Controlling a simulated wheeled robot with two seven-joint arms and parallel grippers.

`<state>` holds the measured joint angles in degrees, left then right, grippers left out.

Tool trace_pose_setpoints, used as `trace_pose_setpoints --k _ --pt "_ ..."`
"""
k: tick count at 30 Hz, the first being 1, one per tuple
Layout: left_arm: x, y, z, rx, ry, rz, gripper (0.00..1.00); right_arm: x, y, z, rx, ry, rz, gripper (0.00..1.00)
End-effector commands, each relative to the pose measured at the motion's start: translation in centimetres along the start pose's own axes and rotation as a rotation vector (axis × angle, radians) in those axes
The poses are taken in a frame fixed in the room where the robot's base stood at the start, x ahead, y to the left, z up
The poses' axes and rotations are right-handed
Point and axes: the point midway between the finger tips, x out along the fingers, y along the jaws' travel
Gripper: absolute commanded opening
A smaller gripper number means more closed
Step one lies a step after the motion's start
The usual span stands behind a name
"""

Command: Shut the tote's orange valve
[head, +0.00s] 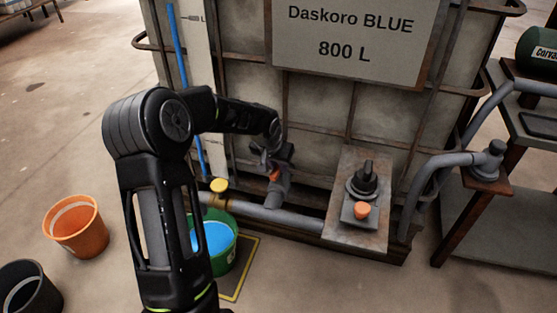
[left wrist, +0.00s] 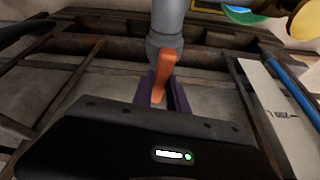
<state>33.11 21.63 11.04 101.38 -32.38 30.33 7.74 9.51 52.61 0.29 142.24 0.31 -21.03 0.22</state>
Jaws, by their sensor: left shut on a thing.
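The tote (head: 310,110) is a large caged tank with a sign reading "Daskoro BLUE 800 L". Its orange valve handle (head: 274,174) sits low on the front, on a grey pipe fitting (head: 277,192). My left gripper (head: 268,160) is at the handle, partly hidden by its own arm in the head view. In the left wrist view the orange handle (left wrist: 164,75) lies between the purple fingers of the left gripper (left wrist: 161,95), which are shut on it. The grey pipe (left wrist: 167,20) runs on beyond it. My right gripper is not in view.
A yellow knob (head: 219,185) sits on the pipe above a green bucket (head: 222,245) of blue liquid. A panel with a black knob (head: 366,178) and an orange button (head: 362,210) stands to the right. An orange bucket (head: 75,226) and a black bucket (head: 28,288) stand at left.

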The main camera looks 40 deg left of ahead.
Motion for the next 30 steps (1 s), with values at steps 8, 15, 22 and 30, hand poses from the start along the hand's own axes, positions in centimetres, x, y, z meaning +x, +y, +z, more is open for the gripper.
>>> trace_pose_setpoints --k 8,15,22,30 --pt "-0.7 -0.3 -0.2 0.193 -0.004 0.085 0.00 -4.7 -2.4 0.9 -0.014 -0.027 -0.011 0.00" --pt "-0.4 -0.3 -0.2 0.402 -0.003 0.174 0.00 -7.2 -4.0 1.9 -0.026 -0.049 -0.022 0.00" --pt "-0.1 -0.5 -0.2 0.605 0.000 0.256 0.00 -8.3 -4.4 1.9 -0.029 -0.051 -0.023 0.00" --pt "0.1 -0.5 -0.3 0.839 0.001 0.351 0.00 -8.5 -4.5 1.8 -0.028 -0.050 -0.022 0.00"
